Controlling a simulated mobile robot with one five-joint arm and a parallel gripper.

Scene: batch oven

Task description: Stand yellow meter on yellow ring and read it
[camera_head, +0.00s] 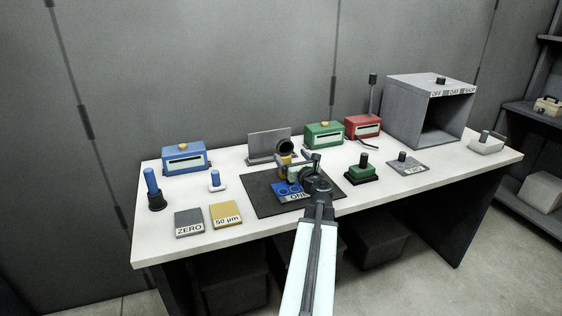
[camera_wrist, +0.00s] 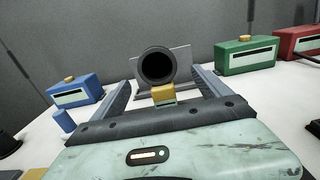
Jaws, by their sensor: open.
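A small yellow block-like object with a pale front panel, which looks like the yellow meter (camera_wrist: 163,93), stands beyond my gripper in the wrist view. A dark round tube (camera_wrist: 157,66) shows directly above it; I cannot tell whether they are joined. In the head view the yellow body (camera_head: 285,160) is partly hidden by my gripper (camera_head: 298,165). In the wrist view my gripper (camera_wrist: 162,82) is open, with one finger on each side of the yellow body. I see no contact. I cannot make out a yellow ring.
A black mat (camera_head: 262,202) holds a blue plate marked ONE (camera_head: 296,193). A grey upright plate (camera_head: 262,143) stands behind. ZERO (camera_head: 189,224) and yellow 50 µm (camera_head: 226,216) plates lie front left. Blue (camera_head: 187,158), green (camera_head: 323,135) and red (camera_head: 362,127) boxes and an open oven (camera_head: 427,110) line the back.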

